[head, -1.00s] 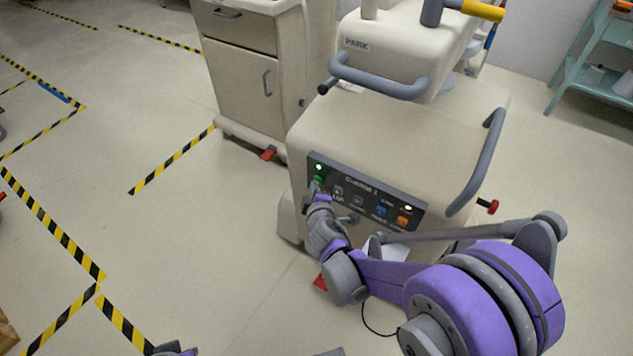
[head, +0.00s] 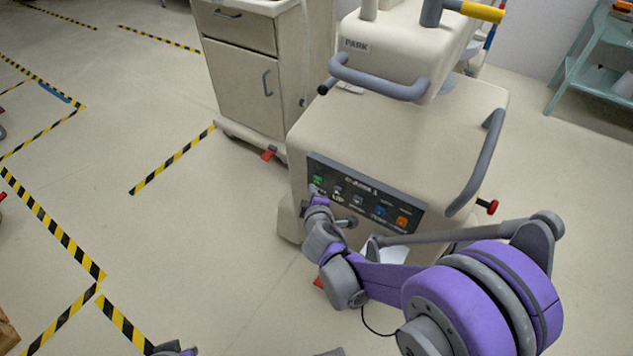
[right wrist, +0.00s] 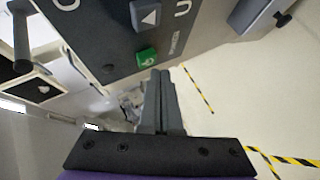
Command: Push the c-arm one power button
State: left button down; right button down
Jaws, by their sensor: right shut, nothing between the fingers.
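The C-arm one unit (head: 400,125) is a cream cabinet with a dark control panel labelled C-ARM 1 (head: 362,190). Its green power button (head: 317,179) is at the panel's left end. In the right wrist view the green button (right wrist: 146,56) shows clearly, with a POWER label beside it. My right gripper (head: 315,191) is shut and empty in front of the panel, just below the button. In the right wrist view its fingertips (right wrist: 160,74) are close to the button and do not cover it. I cannot tell if they touch the panel. No left gripper fingers show.
A grey arrow button (right wrist: 146,14) is next to the green one. Blue (head: 380,212) and orange (head: 402,221) buttons are farther right on the panel. A drawer cabinet (head: 245,80) stands behind left. The floor at left is open, with striped tape.

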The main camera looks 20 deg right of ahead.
jog(key=s+a, duration=0.3)
jog(key=a, duration=0.1)
jog(key=shift+s+a+p, duration=0.4)
